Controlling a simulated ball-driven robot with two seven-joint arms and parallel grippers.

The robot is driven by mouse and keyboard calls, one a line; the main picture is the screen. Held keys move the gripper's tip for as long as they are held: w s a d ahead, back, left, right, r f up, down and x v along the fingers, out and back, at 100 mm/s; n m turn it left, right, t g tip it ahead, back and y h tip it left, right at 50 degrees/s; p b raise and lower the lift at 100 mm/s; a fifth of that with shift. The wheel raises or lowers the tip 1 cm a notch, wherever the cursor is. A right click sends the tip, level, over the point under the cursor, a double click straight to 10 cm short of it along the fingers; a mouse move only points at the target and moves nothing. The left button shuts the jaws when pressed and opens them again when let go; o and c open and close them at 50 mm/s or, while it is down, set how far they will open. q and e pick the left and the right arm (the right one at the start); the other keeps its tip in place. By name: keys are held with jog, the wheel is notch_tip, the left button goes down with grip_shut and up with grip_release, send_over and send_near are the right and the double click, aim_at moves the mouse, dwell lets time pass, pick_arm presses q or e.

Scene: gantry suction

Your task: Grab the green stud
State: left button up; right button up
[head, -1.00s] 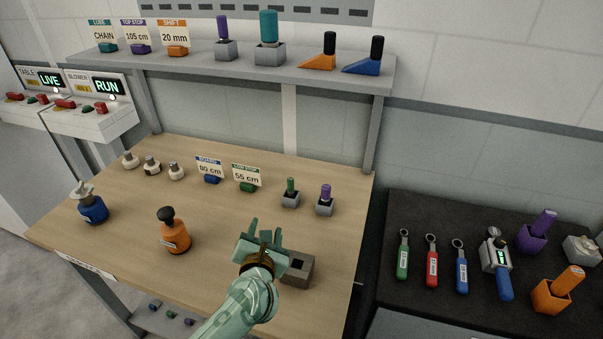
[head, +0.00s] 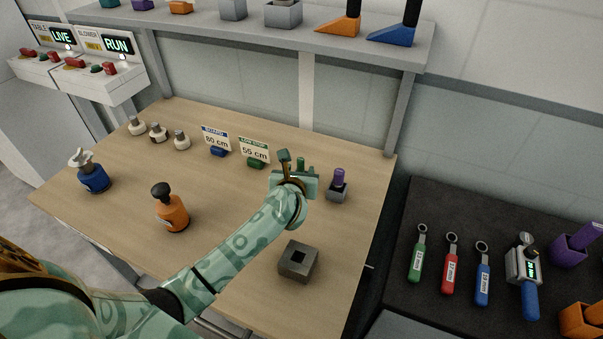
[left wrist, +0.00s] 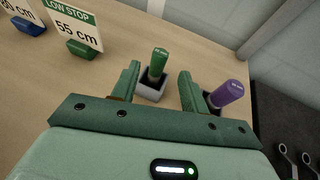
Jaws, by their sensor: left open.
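The green stud (left wrist: 158,64) stands upright in a small grey holder (left wrist: 150,92) on the wooden table. In the left wrist view it shows in the gap between the two fingers of my left gripper (left wrist: 159,78), which is open. The fingers do not appear to touch it, and how deep it sits between them I cannot tell. In the head view my left gripper (head: 298,168) is at the stud's place and mostly hides the stud and its holder. My right gripper is not in view.
A purple stud (head: 339,178) in a grey holder stands close on the right, by the right finger in the wrist view. A green-edged "55 cm" card (head: 255,151) stands to the left. A grey block with a square hole (head: 298,262) sits nearer the front.

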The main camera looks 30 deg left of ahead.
aim_at(300, 166)
pick_arm(q)
jog(key=b+x, duration=0.1)
jog(key=x, duration=0.3)
jog(key=shift+w+a+f, duration=0.2)
jog(key=shift+w, duration=0.05)
jog(key=shift+w+a, duration=0.1)
jog(key=shift+w, duration=0.3)
jog(key=shift+s, duration=0.1)
jog(key=shift+c, duration=0.7)
grip_shut()
jog(key=shift+r, duration=0.1)
